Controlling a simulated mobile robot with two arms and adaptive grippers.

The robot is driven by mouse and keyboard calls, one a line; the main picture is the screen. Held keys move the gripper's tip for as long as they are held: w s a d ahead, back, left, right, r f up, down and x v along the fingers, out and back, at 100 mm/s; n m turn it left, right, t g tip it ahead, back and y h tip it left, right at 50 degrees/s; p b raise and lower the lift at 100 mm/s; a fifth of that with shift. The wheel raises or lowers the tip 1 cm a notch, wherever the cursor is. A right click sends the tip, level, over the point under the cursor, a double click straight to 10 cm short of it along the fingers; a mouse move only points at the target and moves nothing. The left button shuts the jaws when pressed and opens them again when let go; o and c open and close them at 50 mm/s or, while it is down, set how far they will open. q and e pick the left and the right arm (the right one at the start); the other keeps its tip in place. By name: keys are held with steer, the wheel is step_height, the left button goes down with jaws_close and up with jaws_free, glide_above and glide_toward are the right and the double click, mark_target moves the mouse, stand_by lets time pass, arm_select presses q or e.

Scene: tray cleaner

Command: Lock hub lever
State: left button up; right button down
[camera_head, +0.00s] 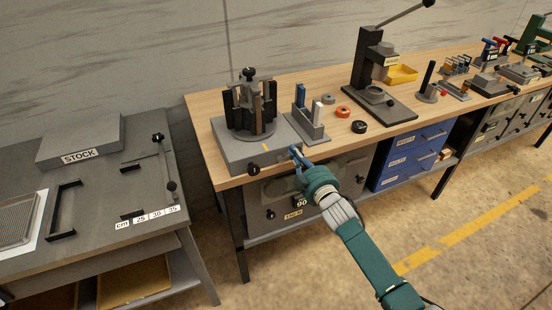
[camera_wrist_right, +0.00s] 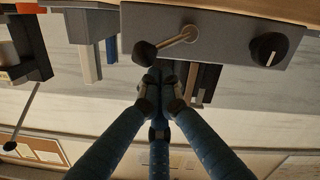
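The hub fixture is a grey block (camera_head: 229,152) on the bench's left end, with a dark upright hub (camera_head: 249,104) on top. In the right wrist view, which is upside down, the hub lever (camera_wrist_right: 178,38) on the block's front face (camera_wrist_right: 225,27) is a short metal rod with a dark round knob. My right gripper (camera_head: 295,154) is in front of the block's right part. Its blue fingers (camera_wrist_right: 160,76) come together at the tips, close to the lever knob; contact cannot be told. Nothing shows between them. My left gripper is out of view.
A dark dial (camera_wrist_right: 268,50) sits on the same face, also seen in the head view (camera_head: 253,169). A grey holder with upright pieces (camera_head: 308,124) stands to the block's right. A press (camera_head: 371,75) and blue drawers (camera_head: 405,160) are further right. A stock table (camera_head: 85,190) stands left.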

steer(key=shift+w+d+f+m, duration=0.1)
steer(key=shift+d+f+m, duration=0.2)
steer(key=shift+m, duration=0.35)
steer(key=shift+w+d+f+m, duration=0.1)
steer(key=shift+d+f+m, duration=0.15)
steer(key=shift+m, duration=0.4)
